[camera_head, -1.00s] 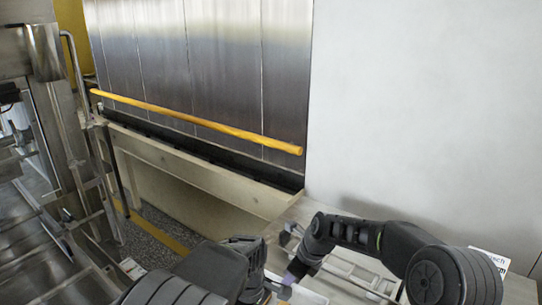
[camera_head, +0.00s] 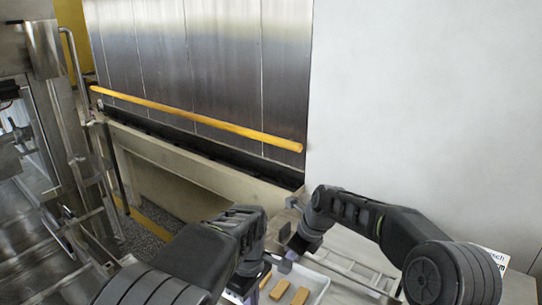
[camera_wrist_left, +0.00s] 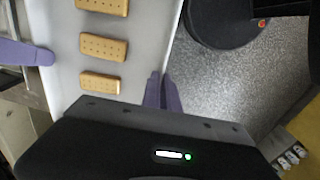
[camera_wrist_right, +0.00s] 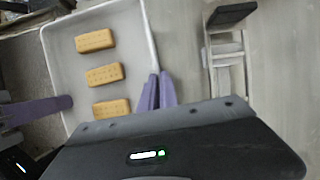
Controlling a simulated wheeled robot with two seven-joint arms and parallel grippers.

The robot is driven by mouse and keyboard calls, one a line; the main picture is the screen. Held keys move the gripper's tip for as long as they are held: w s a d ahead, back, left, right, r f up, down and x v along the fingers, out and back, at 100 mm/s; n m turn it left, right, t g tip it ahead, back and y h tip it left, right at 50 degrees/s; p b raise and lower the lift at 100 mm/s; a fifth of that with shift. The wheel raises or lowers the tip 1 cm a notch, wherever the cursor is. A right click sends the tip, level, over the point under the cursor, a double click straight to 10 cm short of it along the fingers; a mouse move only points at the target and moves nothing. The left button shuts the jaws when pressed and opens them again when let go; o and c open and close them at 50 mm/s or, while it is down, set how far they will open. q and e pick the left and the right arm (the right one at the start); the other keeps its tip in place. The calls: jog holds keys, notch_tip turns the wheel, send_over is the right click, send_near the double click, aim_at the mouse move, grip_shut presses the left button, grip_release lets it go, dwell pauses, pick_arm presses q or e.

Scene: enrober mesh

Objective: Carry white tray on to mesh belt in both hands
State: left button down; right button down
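The white tray (camera_head: 319,279) is at the bottom of the head view, between my two arms, with brown biscuits (camera_head: 280,289) lying in a row on it. The tray also shows in the left wrist view (camera_wrist_left: 60,85) and the right wrist view (camera_wrist_right: 64,70). My left gripper (camera_wrist_left: 162,90) has its purple fingers close together at one tray edge. My right gripper (camera_wrist_right: 156,90) has its fingers close together on the opposite rim. The tray looks held level between them. My arms hide part of the tray in the head view. I cannot clearly make out the mesh belt.
A steel machine frame (camera_head: 75,150) with a grey surface (camera_head: 30,255) stands at the left. A yellow bar (camera_head: 200,120) runs across steel panels at the back, above a beige ledge (camera_head: 200,170). A white wall (camera_head: 420,110) is at right. A metal rack (camera_head: 350,262) lies beside the tray.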

jog(key=shift+w+d+r, duration=0.1)
jog(key=shift+w, duration=0.1)
